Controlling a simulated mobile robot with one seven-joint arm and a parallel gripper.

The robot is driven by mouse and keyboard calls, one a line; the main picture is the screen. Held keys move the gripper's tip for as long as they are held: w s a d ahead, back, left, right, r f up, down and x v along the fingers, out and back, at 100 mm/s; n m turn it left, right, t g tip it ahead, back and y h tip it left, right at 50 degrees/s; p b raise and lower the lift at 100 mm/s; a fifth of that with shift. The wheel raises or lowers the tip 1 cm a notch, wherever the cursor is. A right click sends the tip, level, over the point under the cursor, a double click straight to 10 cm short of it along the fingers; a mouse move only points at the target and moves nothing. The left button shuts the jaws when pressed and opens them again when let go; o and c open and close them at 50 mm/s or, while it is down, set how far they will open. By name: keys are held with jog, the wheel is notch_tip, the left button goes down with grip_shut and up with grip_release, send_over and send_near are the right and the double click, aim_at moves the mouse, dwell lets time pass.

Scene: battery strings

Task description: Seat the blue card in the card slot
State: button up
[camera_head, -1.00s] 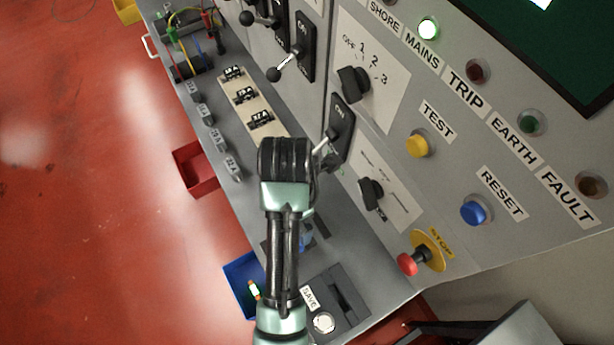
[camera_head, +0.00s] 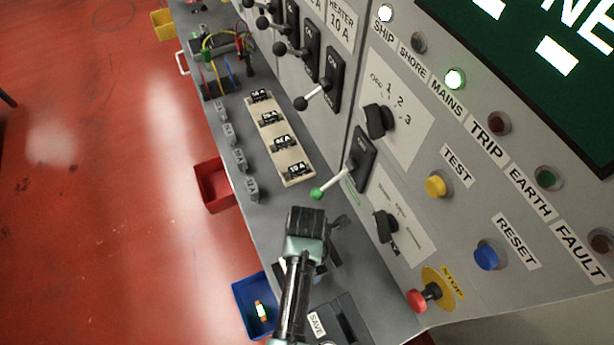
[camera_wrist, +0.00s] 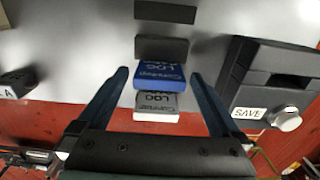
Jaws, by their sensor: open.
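The blue card (camera_wrist: 160,76) stands in a row with a white-and-grey card (camera_wrist: 158,106) in front of it and dark slabs behind, in the wrist view. My gripper (camera_wrist: 158,78) is open, with one finger on each side of the blue card and visible gaps to it. In the head view my wrist (camera_head: 305,225) hides the fingers and most of the cards. The card slot is in a black box (camera_wrist: 270,75) with a SAVE label and a round knob, right of the cards. That box also shows in the head view (camera_head: 345,325), partly behind my arm.
A blue tray (camera_head: 243,301) with a small green-and-orange item and a red tray (camera_head: 208,203) hang along the bench's left edge. A fuse strip (camera_head: 290,162) lies farther back. A green-tipped lever (camera_head: 318,193) and the red stop button (camera_head: 417,300) stick out from the panel.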

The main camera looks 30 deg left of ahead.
jog(key=c, duration=1.3)
jog(key=shift+r, duration=0.1)
